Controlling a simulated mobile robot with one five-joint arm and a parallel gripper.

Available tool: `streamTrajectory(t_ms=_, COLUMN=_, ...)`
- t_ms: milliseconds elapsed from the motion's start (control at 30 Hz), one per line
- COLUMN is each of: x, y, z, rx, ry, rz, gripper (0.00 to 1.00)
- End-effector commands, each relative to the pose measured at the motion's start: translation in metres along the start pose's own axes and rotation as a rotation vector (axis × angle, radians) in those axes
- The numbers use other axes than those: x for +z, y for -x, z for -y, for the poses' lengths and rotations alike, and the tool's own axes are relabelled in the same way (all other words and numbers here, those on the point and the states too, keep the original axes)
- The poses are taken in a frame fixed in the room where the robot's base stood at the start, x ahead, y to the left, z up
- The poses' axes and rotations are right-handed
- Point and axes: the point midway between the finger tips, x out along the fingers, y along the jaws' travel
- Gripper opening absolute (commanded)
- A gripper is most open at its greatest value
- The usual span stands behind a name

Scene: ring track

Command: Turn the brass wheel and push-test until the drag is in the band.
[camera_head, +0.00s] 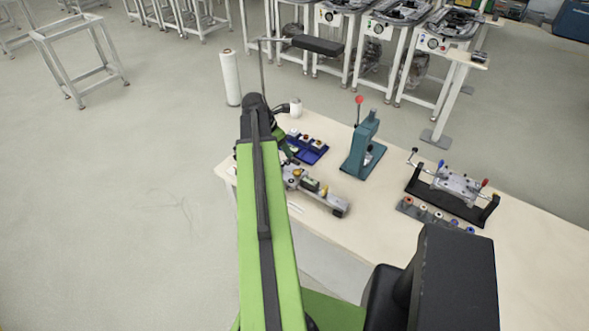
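A small grey metal fixture (333,203) lies along the near left edge of the bench, pointing down to the right. It carries a dark green block (310,184) and small yellow, brass-like spots (297,172), one at its upper left end and one beside the block. I cannot tell which of them is the brass wheel. Any scale or drag band is too small to read. My green arm reaches forward from the bottom and bends down at the bench's left end. My gripper is hidden behind the arm or too small to make out near the fixture's left end.
A blue tray (311,155) with small parts lies behind the fixture. A teal press (361,150) with a red knob stands right of it. A black cradle (452,202) and a row of coloured pieces (424,214) sit further right. The bench top (375,225) is clear between them.

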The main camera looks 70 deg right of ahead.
Motion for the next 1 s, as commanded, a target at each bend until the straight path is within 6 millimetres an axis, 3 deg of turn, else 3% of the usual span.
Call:
streamTrajectory(t_ms=267, x=-0.004, y=-0.041, z=-0.001, rx=0.001, ry=-0.001, rz=-0.001, gripper=0.55)
streamTrajectory(t_ms=800, x=-0.006, y=-0.158, z=-0.002, rx=0.001, ry=-0.001, rz=-0.002, gripper=0.55)
streamTrajectory(t_ms=1000, x=-0.004, y=-0.174, z=-0.002, rx=0.002, ry=0.001, rz=-0.001, gripper=0.55)
